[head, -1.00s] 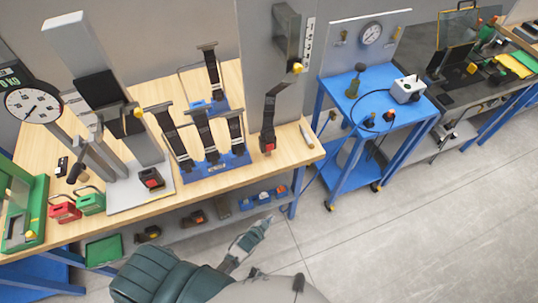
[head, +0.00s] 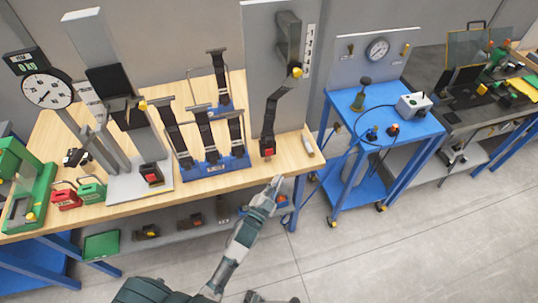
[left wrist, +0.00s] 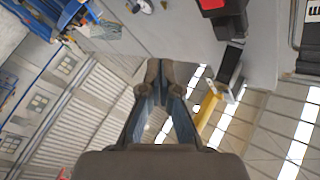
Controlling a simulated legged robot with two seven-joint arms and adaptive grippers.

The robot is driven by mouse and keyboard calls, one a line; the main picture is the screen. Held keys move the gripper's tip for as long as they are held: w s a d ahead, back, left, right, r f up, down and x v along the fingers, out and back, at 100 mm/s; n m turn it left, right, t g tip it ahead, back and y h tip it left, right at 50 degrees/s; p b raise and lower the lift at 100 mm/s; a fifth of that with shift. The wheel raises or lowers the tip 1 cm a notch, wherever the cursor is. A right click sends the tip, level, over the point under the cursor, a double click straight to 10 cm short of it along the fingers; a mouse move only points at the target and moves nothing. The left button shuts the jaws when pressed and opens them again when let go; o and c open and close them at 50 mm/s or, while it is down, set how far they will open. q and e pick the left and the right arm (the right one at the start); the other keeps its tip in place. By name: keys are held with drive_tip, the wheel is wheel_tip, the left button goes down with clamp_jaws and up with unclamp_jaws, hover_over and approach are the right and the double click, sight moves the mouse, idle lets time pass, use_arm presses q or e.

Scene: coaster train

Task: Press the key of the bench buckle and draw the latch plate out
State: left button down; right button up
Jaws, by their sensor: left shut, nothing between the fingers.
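A buckle with a red key (head: 268,149) stands near the right end of the wooden bench; a black strap (head: 271,112) runs up from it to the grey panel. Another black buckle with a red key (head: 152,175) sits on a grey base plate further left. I cannot tell which is the bench buckle. My left gripper (head: 274,184) is shut and empty, just off the bench's front edge, below the right-hand buckle and apart from it. Its closed fingers also show in the left wrist view (left wrist: 158,74). A red and black thing (left wrist: 213,6) shows at that view's top. My right gripper is not in view.
A blue rack (head: 213,165) with several strap buckles stands between the two. The grey panel (head: 255,60) rises behind the right buckle. Red and green weights (head: 90,190) and a dial scale (head: 47,90) stand left. A blue cart (head: 372,120) is right; the floor before it is clear.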

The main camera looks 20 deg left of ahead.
sight(269, 152)
use_arm(q)
drive_tip(key=w+a, duration=0.1)
drive_tip(key=w, duration=0.1)
drive_tip(key=w+a+b, duration=0.1)
drive_tip(key=w+a, duration=0.3)
drive_tip(key=w, duration=0.1)
drive_tip(key=shift+w+a+f+b, duration=0.1)
drive_tip(key=shift+f+b, duration=0.05)
drive_tip(key=shift+b, duration=0.15)
drive_tip(key=shift+w+d, duration=0.1)
drive_tip(key=shift+d, duration=0.6)
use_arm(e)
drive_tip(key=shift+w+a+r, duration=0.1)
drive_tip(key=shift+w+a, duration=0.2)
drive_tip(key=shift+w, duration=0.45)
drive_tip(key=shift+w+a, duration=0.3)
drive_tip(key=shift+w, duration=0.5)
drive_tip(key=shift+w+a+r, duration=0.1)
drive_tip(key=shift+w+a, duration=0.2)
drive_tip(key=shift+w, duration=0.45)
use_arm(q)
drive_tip(key=shift+a, duration=0.55)
drive_tip(key=shift+d, duration=0.4)
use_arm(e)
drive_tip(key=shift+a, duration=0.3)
